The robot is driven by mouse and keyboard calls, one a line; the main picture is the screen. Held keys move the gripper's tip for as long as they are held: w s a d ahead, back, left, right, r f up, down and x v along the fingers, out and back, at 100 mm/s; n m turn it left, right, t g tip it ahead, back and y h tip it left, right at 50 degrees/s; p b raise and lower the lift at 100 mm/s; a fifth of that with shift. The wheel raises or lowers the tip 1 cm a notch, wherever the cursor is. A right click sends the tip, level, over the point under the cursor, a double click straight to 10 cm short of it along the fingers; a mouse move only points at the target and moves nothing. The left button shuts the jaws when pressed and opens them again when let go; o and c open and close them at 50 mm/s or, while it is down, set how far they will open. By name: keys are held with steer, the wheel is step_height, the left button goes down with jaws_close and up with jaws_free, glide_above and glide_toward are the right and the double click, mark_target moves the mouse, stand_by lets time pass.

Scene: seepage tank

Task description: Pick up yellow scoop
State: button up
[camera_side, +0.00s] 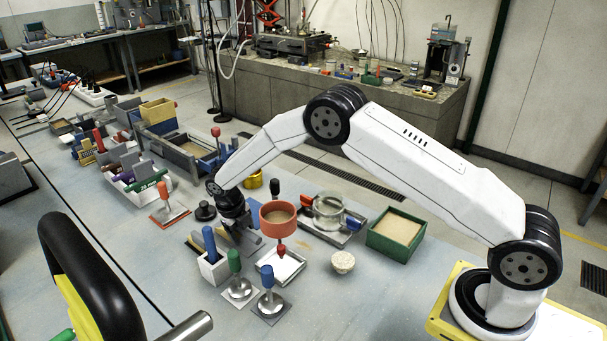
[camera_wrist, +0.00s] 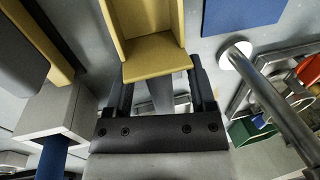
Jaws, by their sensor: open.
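The yellow scoop (camera_wrist: 150,58) shows in the wrist view as an open, angular yellow tray just ahead of my gripper. A grey bar, seemingly its handle, runs back from it between my fingers. My gripper (camera_wrist: 162,92) is open, with one dark finger on each side of this bar; I cannot tell whether either touches it. In the side view my gripper (camera_side: 234,228) points down low over the table, beside a white holder. The scoop cannot be made out there and seems hidden by my gripper.
The white holder (camera_side: 213,270) with a blue handle stands close to my gripper. A red-orange bowl (camera_side: 279,222) is right of it. Green-handled (camera_side: 235,262) and blue-handled (camera_side: 268,278) tools stand in front. A green box (camera_side: 396,235) is farther right.

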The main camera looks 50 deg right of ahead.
jaws_close()
steer(key=shift+r, duration=0.1)
steer(key=shift+r, duration=4.95)
